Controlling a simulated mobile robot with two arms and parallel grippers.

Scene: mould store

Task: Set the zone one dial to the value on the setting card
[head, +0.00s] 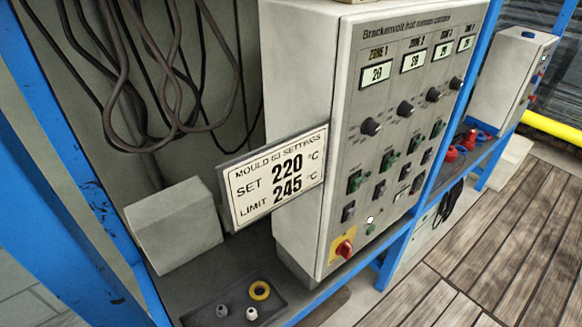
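The grey controller cabinet (352,200) stands on a shelf, its panel facing right. The zone 1 display (377,74) at the panel's upper left reads 20. The zone 1 dial (371,127), a dark round knob, sits below it; its pointer position is too small to read. The white setting card (277,178) stands left of the panel and reads "Mould 63 settings", set 220 °C, limit 245 °C; the mould number is small. Neither of my grippers is in view.
A red and yellow switch (344,248) is low on the panel. Further zone dials (405,109) run to the right. A grey box (172,225) and a dark tray (225,299) with small parts are left. Blue posts (456,95) frame the shelf. Wooden floor (500,240) lies open right.

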